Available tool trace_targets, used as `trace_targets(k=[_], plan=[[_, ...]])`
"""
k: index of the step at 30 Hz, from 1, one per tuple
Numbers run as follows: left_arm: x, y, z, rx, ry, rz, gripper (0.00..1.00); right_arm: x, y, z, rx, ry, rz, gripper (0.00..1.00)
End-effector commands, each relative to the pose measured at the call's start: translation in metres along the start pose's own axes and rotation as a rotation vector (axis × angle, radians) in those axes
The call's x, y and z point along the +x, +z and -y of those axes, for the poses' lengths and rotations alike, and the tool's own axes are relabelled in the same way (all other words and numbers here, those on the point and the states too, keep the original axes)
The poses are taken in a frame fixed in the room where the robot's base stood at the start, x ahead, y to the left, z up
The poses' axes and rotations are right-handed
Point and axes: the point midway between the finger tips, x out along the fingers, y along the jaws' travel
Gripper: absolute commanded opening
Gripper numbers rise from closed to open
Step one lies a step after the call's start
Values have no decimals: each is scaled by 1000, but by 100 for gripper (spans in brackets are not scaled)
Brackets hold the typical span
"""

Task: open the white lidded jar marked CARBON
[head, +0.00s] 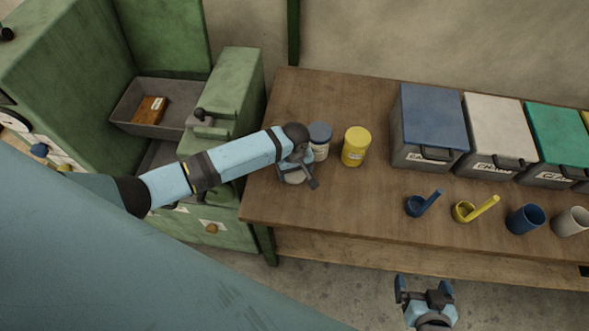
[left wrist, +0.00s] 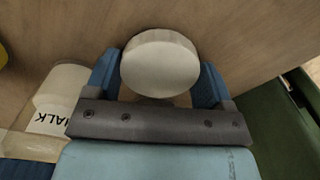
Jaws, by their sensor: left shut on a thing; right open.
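A white round lid (left wrist: 160,66) sits between the two blue fingers of my left gripper (left wrist: 160,82) in the left wrist view. The gripper is shut on it. In the head view my left gripper (head: 297,172) is at the left end of the table, and a pale part of the jar (head: 293,177) shows under it. The gripper hides most of the jar, and I read no CARBON mark. I cannot tell whether the lid is seated or raised. My right gripper (head: 424,287) is open and empty, in front of the table's front edge.
A blue-lidded jar (head: 320,137) stands close behind my left gripper, with a yellow jar (head: 356,147) to its right. A jar labelled "HALK" (left wrist: 62,92) shows in the wrist view. Lidded bins (head: 430,116), scoops (head: 423,203) and cups (head: 525,219) stand right. The table (head: 340,215) is clear at front left.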

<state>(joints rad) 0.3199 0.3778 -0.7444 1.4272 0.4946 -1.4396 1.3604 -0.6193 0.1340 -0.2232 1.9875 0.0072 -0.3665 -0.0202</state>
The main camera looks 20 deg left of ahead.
Motion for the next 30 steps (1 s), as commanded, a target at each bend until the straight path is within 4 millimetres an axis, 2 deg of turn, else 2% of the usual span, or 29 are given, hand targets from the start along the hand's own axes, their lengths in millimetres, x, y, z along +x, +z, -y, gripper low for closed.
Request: trace_targets(k=[12, 13, 15, 24, 26, 30], plan=[[8, 0, 0, 0, 1, 0, 47, 0, 0, 0, 0, 0, 0, 100], [8, 0, -1, 1, 1, 0, 83, 0, 0, 0, 0, 0, 1, 100], [8, 0, 0, 1, 1, 0, 99, 0, 0, 0, 0, 0, 1, 100], [5, -1, 0, 0, 2, -2, 100, 0, 0, 0, 0, 0, 1, 100], [0, -1, 0, 0, 3, -1, 100, 0, 0, 0, 0, -1, 1, 100], [-24, -1, -1, 0, 4, -2, 100, 0, 0, 0, 0, -1, 0, 100]])
